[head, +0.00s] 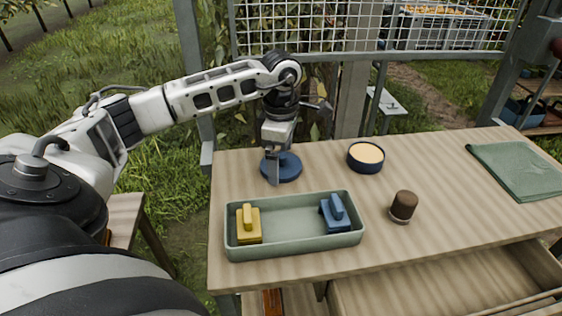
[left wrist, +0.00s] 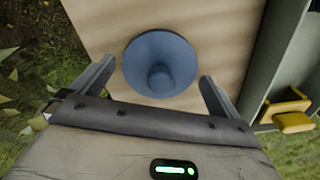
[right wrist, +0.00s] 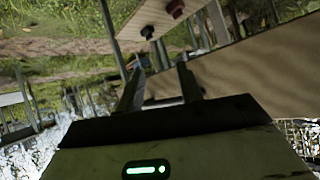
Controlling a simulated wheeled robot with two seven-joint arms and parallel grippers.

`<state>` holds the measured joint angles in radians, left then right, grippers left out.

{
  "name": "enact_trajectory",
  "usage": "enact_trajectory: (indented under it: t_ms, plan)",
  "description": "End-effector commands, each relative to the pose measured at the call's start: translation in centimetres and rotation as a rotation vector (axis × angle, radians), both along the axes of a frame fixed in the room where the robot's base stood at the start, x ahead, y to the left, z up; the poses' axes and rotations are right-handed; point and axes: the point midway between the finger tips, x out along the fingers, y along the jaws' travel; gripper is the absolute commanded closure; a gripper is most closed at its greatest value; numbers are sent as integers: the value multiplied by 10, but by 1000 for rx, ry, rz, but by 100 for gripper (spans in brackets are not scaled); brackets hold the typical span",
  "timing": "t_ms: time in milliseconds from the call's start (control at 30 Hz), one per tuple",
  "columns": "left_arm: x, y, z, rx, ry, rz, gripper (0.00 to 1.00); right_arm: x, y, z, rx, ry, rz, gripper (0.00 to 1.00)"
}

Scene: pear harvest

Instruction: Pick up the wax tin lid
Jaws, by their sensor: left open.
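The wax tin lid is a blue round disc (head: 291,170) with a central knob, lying flat on the wooden table near its back left edge. In the left wrist view the lid (left wrist: 160,50) shows between and beyond my open fingers. My left gripper (head: 272,167) points down over the lid and partly hides it in the head view; its jaws (left wrist: 157,72) hold nothing. I cannot tell if a finger touches the lid. The blue tin (head: 366,168) with cream wax stands open to the right. My right gripper (right wrist: 160,68) is open and empty, away from the lid.
A green tray (head: 290,247) in front of the lid holds a yellow-handled (head: 248,222) and a blue-handled block (head: 335,213). A brown-topped jar (head: 403,206) and a folded green cloth (head: 520,170) lie right. An open drawer (head: 440,290) is below. White wire mesh (head: 300,28) stands behind.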

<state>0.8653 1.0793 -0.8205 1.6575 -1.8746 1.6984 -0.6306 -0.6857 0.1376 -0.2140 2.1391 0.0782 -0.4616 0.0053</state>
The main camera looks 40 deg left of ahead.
Motion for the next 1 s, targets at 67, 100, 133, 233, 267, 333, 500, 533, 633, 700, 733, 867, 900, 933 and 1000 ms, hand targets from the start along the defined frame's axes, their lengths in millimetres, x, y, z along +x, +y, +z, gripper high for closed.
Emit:
enact_trajectory:
  t_ms: [67, 100, 133, 233, 267, 333, 500, 533, 633, 700, 733, 867, 900, 933, 1000]
  plan:
    - [0, 0, -2, 0, -1, 0, 0, 0, 0, -1, 0, 1, 0, 64]
    - [0, 0, -2, 0, -1, 0, 0, 0, 0, -1, -1, 1, -1, 64]
    - [0, 0, -2, 0, -1, 0, 0, 0, 0, -1, -1, 1, -1, 64]
    - [0, 0, -1, 0, -1, 0, 3, 0, 0, 0, -1, 0, -1, 64]
    - [0, 0, -1, 0, -1, 0, 11, 0, 0, 0, 0, 0, 0, 64]
    - [0, 0, -1, 0, 0, 0, 31, 0, 0, 0, 0, -1, 0, 64]
    - [0, 0, -1, 0, 0, 0, 37, 1, 0, 2, 0, -5, 0, 64]
    - [0, 0, -1, 0, 0, 0, 37, 1, 0, 2, 0, -5, 0, 64]
    - [0, 0, -1, -1, 0, 0, 37, 1, 0, 3, 1, -7, 0, 64]
    - [0, 0, 0, 0, -1, 0, 37, 1, 0, 3, 2, -8, 0, 64]
    - [0, 0, 1, 0, -1, 0, 37, 1, 0, 3, 2, -8, 0, 64]
    - [1, 0, 11, -1, -3, 1, 37, 1, 0, 4, 2, -8, 0, 64]
    - [1, 0, 16, -1, -4, 1, 37, 1, 0, 4, 2, -8, 0, 64]
    - [1, 0, 20, 0, -4, 1, 37, 1, 0, 4, 2, -8, 0, 64]
    - [2, 0, 33, -1, -5, 2, 37, 1, 0, 4, 2, -8, 0, 64]
